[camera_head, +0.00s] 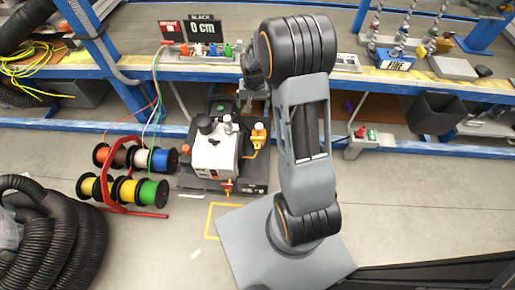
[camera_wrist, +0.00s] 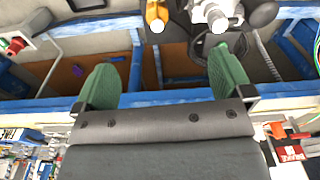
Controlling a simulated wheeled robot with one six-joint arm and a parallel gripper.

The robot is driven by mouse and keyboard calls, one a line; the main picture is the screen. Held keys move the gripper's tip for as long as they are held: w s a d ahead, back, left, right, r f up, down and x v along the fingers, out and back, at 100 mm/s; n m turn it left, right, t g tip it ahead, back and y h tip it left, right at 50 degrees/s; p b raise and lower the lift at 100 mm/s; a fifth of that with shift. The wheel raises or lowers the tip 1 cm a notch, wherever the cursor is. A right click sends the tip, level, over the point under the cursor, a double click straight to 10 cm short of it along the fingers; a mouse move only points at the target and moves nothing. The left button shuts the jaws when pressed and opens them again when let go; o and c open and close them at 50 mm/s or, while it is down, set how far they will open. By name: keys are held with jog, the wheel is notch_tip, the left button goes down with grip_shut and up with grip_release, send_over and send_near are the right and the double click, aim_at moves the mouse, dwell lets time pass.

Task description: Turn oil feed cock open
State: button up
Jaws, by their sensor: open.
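A white-and-black machine (camera_head: 215,150) stands on a dark base on the floor. A yellow fitting with a pipe (camera_head: 258,136) is on its right side, and a red-and-yellow valve (camera_head: 228,186) is at its front. I cannot tell for sure which is the oil feed cock. In the wrist view a yellow part (camera_wrist: 156,14) and a white part (camera_wrist: 216,14) show at the top edge, beyond my fingers. My gripper (camera_wrist: 166,82) is open, its two green fingers wide apart with nothing between them. In the head view my arm largely hides it.
Red-framed cable spools (camera_head: 130,175) stand left of the machine, with wires running up to the bench. A blue-edged workbench (camera_head: 400,78) runs behind. A black corrugated hose (camera_head: 50,235) lies at the left.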

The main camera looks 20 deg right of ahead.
jog(key=m+b, duration=0.1)
jog(key=b, duration=0.3)
send_over(257, 137)
notch_tip(257, 137, down, 14)
jog(key=r, duration=0.1)
jog(key=shift+g, duration=0.4)
notch_tip(257, 137, down, 14)
jog(key=b, duration=0.5)
jog(key=shift+s+f, duration=0.1)
jog(key=shift+f, duration=0.15)
jog(key=c, duration=0.9)
